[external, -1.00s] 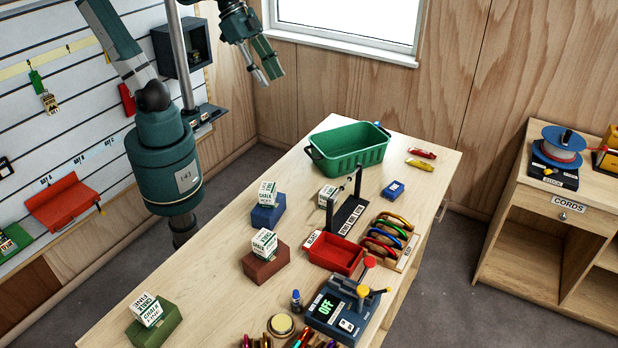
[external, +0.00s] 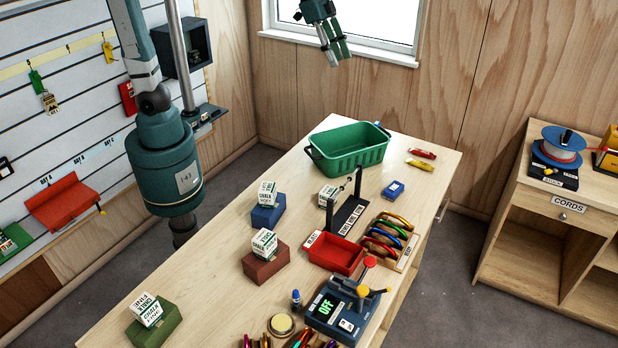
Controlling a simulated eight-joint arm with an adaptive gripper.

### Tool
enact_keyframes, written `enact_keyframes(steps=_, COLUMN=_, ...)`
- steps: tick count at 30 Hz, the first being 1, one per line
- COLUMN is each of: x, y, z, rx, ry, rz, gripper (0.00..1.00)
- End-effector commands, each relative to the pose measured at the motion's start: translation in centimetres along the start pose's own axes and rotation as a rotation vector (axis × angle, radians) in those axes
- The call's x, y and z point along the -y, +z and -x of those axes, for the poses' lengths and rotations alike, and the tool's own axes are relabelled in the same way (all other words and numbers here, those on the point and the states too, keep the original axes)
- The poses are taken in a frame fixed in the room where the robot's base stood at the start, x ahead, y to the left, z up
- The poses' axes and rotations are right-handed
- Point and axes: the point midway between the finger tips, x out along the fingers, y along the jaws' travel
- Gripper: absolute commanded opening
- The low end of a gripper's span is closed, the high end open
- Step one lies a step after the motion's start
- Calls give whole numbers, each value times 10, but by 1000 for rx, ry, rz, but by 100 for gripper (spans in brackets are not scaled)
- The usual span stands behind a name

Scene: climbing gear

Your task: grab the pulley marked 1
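No pulley with a readable mark 1 can be made out in the external view. A small red item (external: 422,153) and a small yellow item (external: 419,164) lie at the table's far right end, too small to identify. My gripper (external: 337,56) is high in front of the window, above and beyond the far end of the table. It points downward, with nothing visible between its fingers. The gap between the fingertips is too small to judge.
On the table (external: 205,265) stand a green tub (external: 350,150), a black frame stand (external: 348,216), a red tray (external: 333,253), a rack of coloured carabiners (external: 388,238), a control box (external: 340,310) and chalk boxes on coloured blocks. The left-centre tabletop is mostly clear.

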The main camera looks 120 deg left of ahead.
Motion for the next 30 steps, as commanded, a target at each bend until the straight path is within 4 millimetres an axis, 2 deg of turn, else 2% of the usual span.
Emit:
enact_keyframes(steps=1, x=15, y=-4, z=-5, rx=4, ry=0, rz=5, gripper=36)
enact_keyframes(steps=10, x=99, y=-19, z=-30, rx=23, ry=8, rz=8, gripper=36)
enact_keyframes(steps=21, x=210, y=-19, z=-64, rx=38, ry=22, rz=12, gripper=36)
enact_keyframes(steps=24, x=235, y=-16, z=-72, rx=42, ry=26, rz=11, gripper=36)
enact_keyframes(steps=30, x=273, y=-9, z=-84, rx=43, ry=32, rz=11, gripper=36)
